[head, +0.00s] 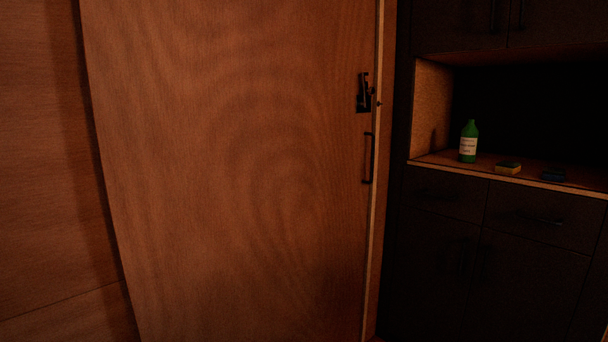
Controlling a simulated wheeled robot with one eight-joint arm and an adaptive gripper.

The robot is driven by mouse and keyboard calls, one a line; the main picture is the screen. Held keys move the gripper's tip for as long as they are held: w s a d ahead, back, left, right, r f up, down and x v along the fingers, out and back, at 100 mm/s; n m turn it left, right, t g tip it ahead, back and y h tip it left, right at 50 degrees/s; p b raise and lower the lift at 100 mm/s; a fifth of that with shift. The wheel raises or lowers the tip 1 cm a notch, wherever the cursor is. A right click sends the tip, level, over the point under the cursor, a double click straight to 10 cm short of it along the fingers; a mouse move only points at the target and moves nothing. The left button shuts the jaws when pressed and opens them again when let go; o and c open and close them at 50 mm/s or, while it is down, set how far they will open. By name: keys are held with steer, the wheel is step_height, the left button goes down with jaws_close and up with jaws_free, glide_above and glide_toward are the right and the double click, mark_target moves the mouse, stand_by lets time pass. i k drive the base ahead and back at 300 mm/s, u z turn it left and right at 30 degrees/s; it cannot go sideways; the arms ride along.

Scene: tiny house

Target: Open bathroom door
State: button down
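The wooden door (230,180) fills the middle of the head view. A dark latch (364,93) sits high near its right edge. A thin dark bar handle (368,158) stands upright just below the latch. The door's right edge shows as a pale strip beside the dark cabinet; I cannot tell whether the door is fully closed. My gripper is not in view.
A dark cabinet (440,255) with drawers and doors stands to the right. Its open shelf (440,161) holds a green bottle (468,142), a yellow and green sponge (508,168) and a small dark blue item (553,176). A wooden wall (40,170) is at left.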

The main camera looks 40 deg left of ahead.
mark_target(233, 138)
steer(key=u, duration=2.15)
